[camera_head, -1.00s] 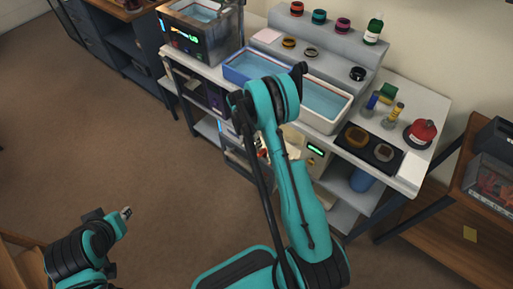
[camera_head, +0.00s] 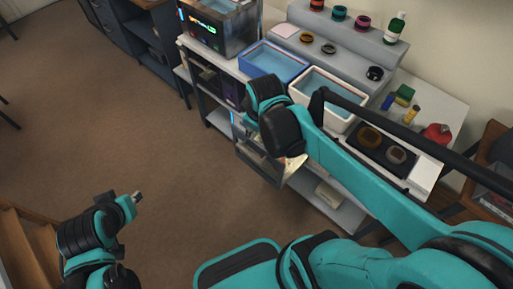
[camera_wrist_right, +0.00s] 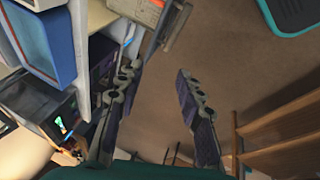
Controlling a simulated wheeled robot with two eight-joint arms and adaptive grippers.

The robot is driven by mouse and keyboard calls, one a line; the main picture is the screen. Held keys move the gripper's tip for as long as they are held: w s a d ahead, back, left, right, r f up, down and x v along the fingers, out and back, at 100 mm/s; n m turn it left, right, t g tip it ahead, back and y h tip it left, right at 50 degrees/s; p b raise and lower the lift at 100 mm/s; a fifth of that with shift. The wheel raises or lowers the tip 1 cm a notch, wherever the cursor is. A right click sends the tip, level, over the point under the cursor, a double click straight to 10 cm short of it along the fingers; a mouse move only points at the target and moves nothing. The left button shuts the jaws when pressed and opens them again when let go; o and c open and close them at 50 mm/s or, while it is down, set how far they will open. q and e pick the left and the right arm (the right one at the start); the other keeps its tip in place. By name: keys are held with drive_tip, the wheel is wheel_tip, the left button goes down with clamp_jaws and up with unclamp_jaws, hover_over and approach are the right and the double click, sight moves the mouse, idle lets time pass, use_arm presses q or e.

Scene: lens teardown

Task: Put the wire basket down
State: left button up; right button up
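I cannot make out the wire basket in either view. My right gripper (camera_wrist_right: 160,72) is open in the right wrist view, with bare floor between its two dark fingers and nothing held. In the head view it is hidden behind my right arm, in front of the bench. My left gripper (camera_head: 137,197) is at the lower left of the head view, over the floor and away from the bench. It looks empty, but its fingers are too small to judge.
The bench holds a blue tray (camera_head: 273,62), a white tray (camera_head: 341,116) and a tank with a lit panel (camera_head: 218,30). An open drawer-like box (camera_head: 258,162) juts from the bench front. Brown floor (camera_head: 150,120) is clear at left.

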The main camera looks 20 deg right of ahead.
drive_tip(key=s+a+m+t, duration=0.2)
drive_tip(key=s+a+m, duration=0.1)
drive_tip(key=s+m, duration=0.4)
drive_tip(key=shift+s+a+r+t+y, duration=0.15)
drive_tip(key=shift+s+r+t+y, duration=0.2)
drive_tip(key=shift+s, duration=0.3)
idle(0.6)
